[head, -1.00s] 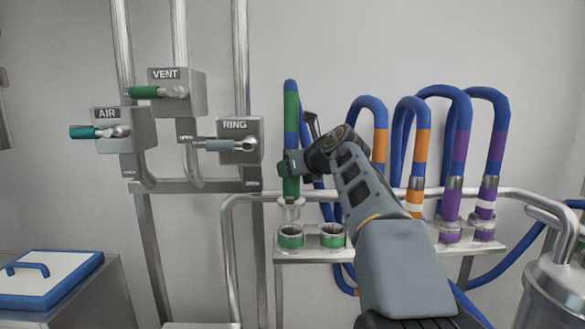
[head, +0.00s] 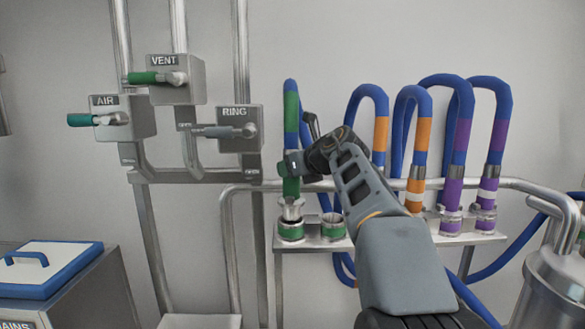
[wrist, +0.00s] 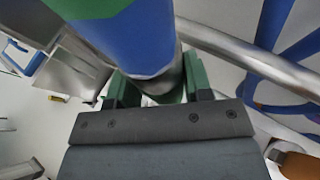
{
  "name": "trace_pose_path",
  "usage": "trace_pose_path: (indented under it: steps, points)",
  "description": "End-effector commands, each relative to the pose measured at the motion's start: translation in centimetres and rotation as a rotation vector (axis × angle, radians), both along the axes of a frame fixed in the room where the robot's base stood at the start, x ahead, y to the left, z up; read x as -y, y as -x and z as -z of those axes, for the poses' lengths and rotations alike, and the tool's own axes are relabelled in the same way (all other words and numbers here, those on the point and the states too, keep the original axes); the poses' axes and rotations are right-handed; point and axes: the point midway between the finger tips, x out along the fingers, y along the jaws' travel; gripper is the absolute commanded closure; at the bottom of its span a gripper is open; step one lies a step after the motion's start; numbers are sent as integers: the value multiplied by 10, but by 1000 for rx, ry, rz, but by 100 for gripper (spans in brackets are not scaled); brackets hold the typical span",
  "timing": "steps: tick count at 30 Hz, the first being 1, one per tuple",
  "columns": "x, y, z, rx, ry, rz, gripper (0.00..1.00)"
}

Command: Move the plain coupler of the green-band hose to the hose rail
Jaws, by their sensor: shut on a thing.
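The green-band hose (head: 291,113) is blue with a green band and rises in front of the wall. My gripper (head: 290,165) is shut around its coupler (head: 291,188), which has a green sleeve, a metal end and no white ring. The coupler hangs upright over the left green-ringed cup (head: 291,232) on the hose rail (head: 385,243). Its metal end is at the cup's mouth; I cannot tell if it is inside. In the wrist view, green fingers flank the coupler (wrist: 163,88). A second green-ringed cup (head: 333,228) stands to the right, partly behind my arm.
Orange-band hoses (head: 422,135) and purple-band hoses (head: 498,140) stand along the rail to the right. A metal pipe (head: 235,192) runs behind the rail. AIR, VENT and RING valves (head: 235,128) are at left. A metal vessel (head: 552,285) is at right.

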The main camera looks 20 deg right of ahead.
Motion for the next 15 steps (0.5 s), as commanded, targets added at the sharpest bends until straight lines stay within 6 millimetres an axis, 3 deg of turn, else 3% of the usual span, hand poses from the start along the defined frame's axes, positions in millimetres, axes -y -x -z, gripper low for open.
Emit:
trace_pose_path:
  steps: [15]
  points:
    - [0, 1, 20, 2, 0, 1, 86]
